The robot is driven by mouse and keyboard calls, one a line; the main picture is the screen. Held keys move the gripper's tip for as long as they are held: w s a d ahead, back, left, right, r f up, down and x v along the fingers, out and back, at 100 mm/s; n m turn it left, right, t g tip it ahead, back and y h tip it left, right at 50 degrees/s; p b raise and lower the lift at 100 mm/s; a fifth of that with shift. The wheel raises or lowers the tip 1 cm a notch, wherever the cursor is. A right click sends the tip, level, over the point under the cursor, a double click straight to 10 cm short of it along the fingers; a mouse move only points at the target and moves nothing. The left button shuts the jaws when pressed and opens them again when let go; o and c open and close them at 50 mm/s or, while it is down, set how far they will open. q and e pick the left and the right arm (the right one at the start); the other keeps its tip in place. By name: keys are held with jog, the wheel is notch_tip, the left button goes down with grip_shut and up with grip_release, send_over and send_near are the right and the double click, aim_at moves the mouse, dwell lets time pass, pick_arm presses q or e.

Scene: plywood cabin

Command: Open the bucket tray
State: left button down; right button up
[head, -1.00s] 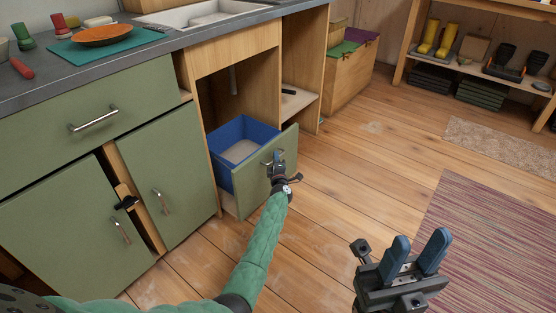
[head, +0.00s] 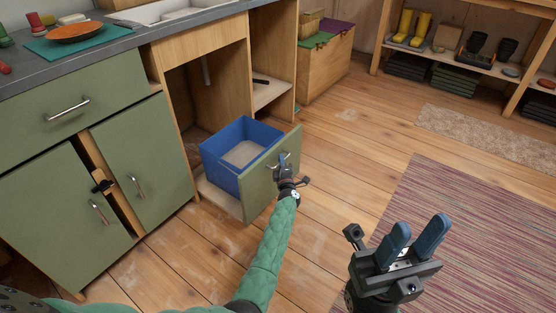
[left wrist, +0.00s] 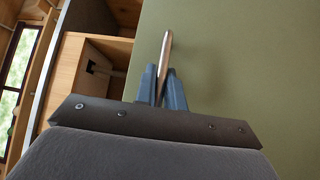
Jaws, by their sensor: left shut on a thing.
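The bucket tray is a pull-out with a green front (head: 262,190) and a blue bucket (head: 222,174) behind it. It stands well out of the wooden cabinet under the sink. My left gripper (head: 283,161) is at the front's metal handle. In the left wrist view my left gripper (left wrist: 160,88) has its blue fingers shut on the handle (left wrist: 166,55), with the green front beyond. My right gripper (head: 415,240) is open and empty over the floor at the lower right, its two blue fingers apart.
Green cabinet doors (head: 140,160) and a drawer (head: 60,115) are left of the tray. A wooden chest (head: 327,72) stands behind. The plank floor (head: 345,150) right of the tray is clear up to a striped rug (head: 460,225).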

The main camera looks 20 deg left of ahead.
pick_arm(q)
jog(key=shift+d, duration=0.15)
jog(key=c, duration=1.5)
grip_release()
jog(key=shift+s+f, duration=0.1)
